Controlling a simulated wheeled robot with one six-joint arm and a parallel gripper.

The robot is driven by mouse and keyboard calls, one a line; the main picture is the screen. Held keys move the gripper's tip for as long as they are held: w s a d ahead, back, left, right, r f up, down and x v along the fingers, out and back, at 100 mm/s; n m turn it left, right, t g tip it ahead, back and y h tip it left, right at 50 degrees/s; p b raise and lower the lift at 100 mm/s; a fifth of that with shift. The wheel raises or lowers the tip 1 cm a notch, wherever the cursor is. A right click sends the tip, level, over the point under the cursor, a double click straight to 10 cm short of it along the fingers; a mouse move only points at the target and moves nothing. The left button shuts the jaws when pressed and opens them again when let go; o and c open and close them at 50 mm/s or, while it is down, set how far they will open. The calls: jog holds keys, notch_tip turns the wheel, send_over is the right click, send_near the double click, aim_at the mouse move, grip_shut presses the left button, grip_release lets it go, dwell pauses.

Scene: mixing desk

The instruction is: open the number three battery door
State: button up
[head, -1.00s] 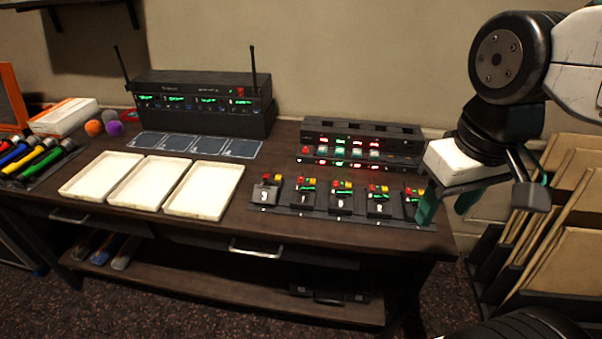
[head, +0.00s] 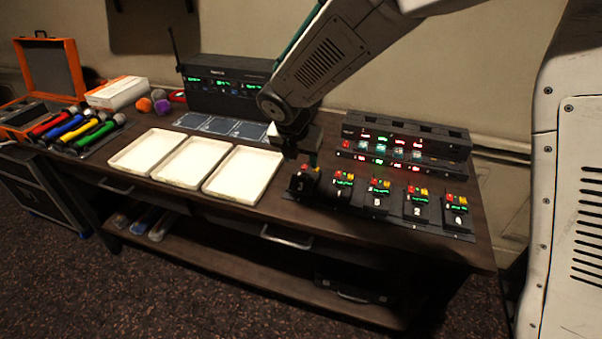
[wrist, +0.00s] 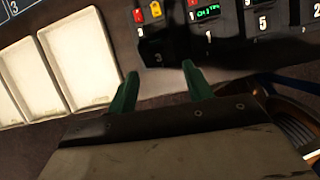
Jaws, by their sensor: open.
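The number three pack (head: 303,186) is the leftmost of a row of black transmitter packs on a dark strip at the desk's front edge. It also shows in the wrist view (wrist: 165,47), with a red and a yellow part at its top and a shadowed 3 on its lower face. I cannot make out its battery door's edges or whether it is shut. My gripper (wrist: 159,70) is open and empty, its green fingertips apart just in front of the pack's lower end. In the head view my gripper (head: 312,160) hangs over this pack and partly covers it.
Packs one (head: 342,190), five (head: 378,199) and others stand close on the right. Three white trays (head: 205,189) lie to the left. A lit charger rack (head: 405,145) and a black receiver (head: 222,98) stand behind. Coloured microphones (head: 75,130) lie at far left.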

aim_at(302, 177)
jog(key=shift+n, duration=0.3)
jog(key=x, duration=0.5)
jog(key=a+x, duration=0.1)
jog(key=x, duration=0.2)
jog(key=shift+f, duration=0.2)
jog(key=c, duration=1)
